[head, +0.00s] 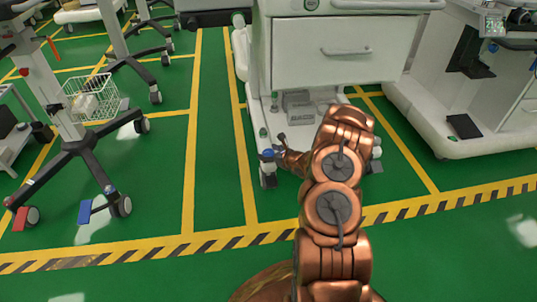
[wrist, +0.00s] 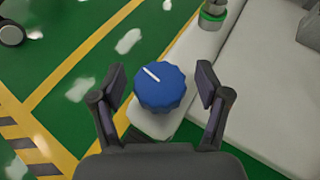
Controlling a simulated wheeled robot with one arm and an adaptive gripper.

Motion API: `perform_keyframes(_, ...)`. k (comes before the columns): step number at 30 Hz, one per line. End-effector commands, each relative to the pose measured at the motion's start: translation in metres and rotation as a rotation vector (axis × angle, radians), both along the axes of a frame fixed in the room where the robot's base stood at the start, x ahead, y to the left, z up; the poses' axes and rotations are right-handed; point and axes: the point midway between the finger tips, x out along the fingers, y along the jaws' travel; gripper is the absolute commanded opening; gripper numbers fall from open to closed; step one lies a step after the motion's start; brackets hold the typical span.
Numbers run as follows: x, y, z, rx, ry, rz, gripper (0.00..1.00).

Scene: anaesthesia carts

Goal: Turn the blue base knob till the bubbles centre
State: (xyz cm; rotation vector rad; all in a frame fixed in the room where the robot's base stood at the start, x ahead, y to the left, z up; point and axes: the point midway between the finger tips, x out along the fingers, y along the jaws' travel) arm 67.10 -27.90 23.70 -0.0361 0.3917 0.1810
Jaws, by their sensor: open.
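The blue base knob (wrist: 160,92) is a ribbed round knob with a white line on top, pointing to the upper left in the wrist view. It sits at a corner of the cart's white base and also shows in the head view (head: 268,154), low at the cart's front left. My gripper (wrist: 161,84) is open, with one finger on each side of the knob and a visible gap on both sides. In the head view my gripper (head: 281,152) is just right of the knob. I cannot make out any bubbles in either view.
The white cart (head: 330,52) with its drawer stands above the base. A green-banded fitting (wrist: 212,14) is farther along the base. A wheeled stand with a wire basket (head: 92,98) is at left, another white cart (head: 450,110) at right. Green floor is clear in front.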

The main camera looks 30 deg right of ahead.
Motion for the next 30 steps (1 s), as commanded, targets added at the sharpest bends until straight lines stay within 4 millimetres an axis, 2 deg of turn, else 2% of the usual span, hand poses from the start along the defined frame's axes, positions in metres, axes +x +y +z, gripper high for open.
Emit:
perform_keyframes(6,0.0003,0.0001,0.0002,0.000,0.000,0.000,0.75)
perform_keyframes(24,0.0001,-0.0001,0.0001,0.000,0.000,0.000,0.15)
perform_keyframes(30,0.0004,-0.0005,0.0015,-0.001,-0.001,0.007,0.15)
